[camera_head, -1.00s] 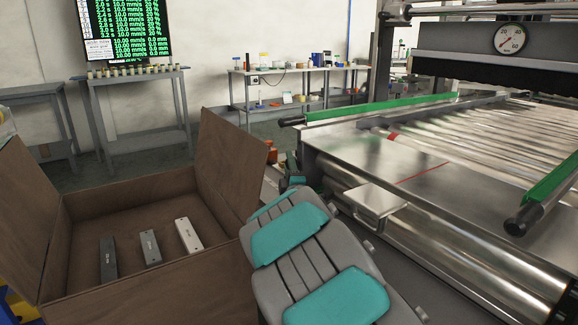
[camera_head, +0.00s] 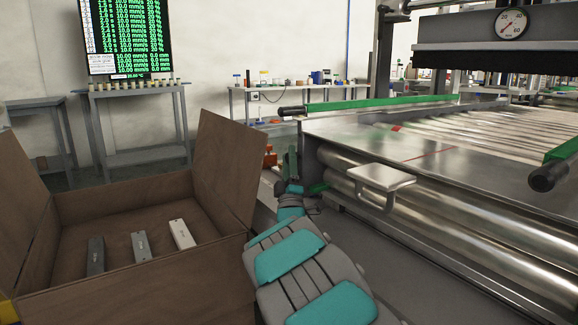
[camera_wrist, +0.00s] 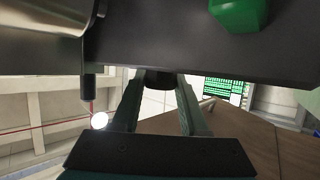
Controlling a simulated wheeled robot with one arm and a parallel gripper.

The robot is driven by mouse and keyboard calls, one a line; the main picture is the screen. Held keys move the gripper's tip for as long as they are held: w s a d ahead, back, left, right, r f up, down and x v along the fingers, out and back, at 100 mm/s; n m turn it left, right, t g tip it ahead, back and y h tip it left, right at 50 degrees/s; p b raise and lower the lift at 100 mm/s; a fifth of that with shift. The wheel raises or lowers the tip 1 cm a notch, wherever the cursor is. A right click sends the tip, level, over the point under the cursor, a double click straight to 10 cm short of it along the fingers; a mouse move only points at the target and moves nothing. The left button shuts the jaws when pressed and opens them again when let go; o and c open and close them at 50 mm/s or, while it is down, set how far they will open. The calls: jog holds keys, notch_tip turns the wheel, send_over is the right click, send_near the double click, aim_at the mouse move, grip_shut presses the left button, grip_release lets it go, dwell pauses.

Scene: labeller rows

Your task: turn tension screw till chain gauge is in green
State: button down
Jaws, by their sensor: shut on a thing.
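A round gauge (camera_head: 511,23) with a white face, dark numbers and a red needle sits on the dark upper beam at the top right of the head view. Its needle points down-left; I cannot make out a green zone on it. In the wrist view my gripper (camera_wrist: 160,92) has its two green fingers on either side of a short dark cylinder (camera_wrist: 160,79), which sticks down from a dark bar. I take it for the tension screw, though its shape is mostly hidden. In the head view my gripper (camera_head: 300,172) is small beside the roller machine's left end.
The roller machine (camera_head: 340,130) fills the right, with a metal plate (camera_head: 385,178) jutting out. An open brown box (camera_head: 150,280) with three small blocks stands at left. In the wrist view a dark peg (camera_wrist: 89,88) hangs left of my fingers. A screen (camera_head: 125,35) stands behind.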

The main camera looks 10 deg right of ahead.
dwell(0.3)
jog(key=shift+c, duration=2.2)
grip_release()
